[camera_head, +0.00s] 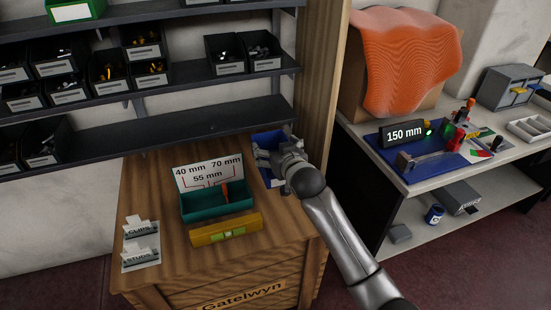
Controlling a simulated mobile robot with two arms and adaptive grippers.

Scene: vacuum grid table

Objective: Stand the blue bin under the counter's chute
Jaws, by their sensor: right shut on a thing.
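The blue bin (264,141) is at the back right of the wooden counter (150,190), beside the wooden side panel. My right gripper (279,157) is shut on it and hides much of it. I cannot tell whether the bin rests on the counter or is held just above it. I cannot make out a chute for certain. A teal box (217,203) with a white board marked 40, 55 and 70 mm stands left of the bin. My left gripper is not in view.
A yellow level (225,230) lies in front of the teal box. Card holders (140,245) stand at the counter's left. Shelves with black bins (145,75) hang above. The wooden panel (322,80) closes the right side. Another bench (450,170) holds a "150 mm" display.

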